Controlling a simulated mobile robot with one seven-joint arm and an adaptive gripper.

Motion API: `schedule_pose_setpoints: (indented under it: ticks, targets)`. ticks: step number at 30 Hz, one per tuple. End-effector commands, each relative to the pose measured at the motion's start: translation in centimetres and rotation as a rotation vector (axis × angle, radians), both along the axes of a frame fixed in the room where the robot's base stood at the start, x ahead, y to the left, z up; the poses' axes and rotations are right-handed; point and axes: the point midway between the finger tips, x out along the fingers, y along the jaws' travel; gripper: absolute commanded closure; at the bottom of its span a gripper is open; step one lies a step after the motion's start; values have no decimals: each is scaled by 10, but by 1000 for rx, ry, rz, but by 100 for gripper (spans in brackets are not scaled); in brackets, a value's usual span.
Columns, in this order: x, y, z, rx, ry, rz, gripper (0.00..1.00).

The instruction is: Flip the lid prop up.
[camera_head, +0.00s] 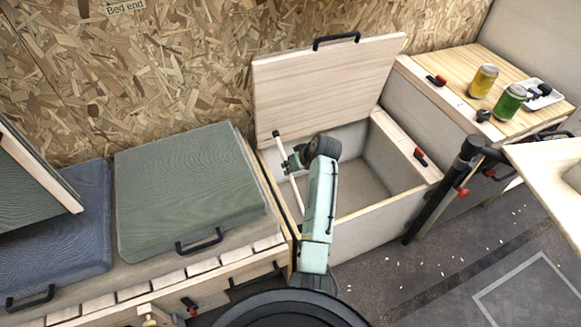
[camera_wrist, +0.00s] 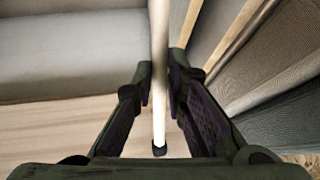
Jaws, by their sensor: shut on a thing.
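The lid (camera_head: 325,85) is a pale wooden panel with a black handle (camera_head: 337,40) at its top edge. It stands raised at the back of an open bench box (camera_head: 375,220). The lid prop (camera_head: 289,172) is a thin white rod with a dark tip, leaning upward at the box's left side. My gripper (camera_head: 291,162) is at the rod, in its upper half. In the wrist view the prop (camera_wrist: 159,60) runs between the two fingers of my gripper (camera_wrist: 160,95), with its dark end near the palm. Finger contact is hard to see.
Left of the box is a bench with a green cushion (camera_head: 190,190) and a blue cushion (camera_head: 75,225). On the right, a wooden counter (camera_head: 455,65) bears a yellow can (camera_head: 483,81) and a green can (camera_head: 509,102). A black post (camera_head: 440,195) stands right of the box.

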Motion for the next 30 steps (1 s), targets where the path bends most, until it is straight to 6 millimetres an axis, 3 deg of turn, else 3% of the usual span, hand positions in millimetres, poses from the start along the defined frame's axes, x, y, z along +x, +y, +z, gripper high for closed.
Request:
schedule_pose_setpoints:
  ticks: [4,5,13,23,30]
  targets:
    - [0,-1,3,1,-3,0,100]
    - [0,-1,3,1,-3,0,86]
    - [0,0,2,1,-1,1,68]
    - [-1,-1,2,0,0,0,67]
    - [-13,-14,29,0,-4,-2,67]
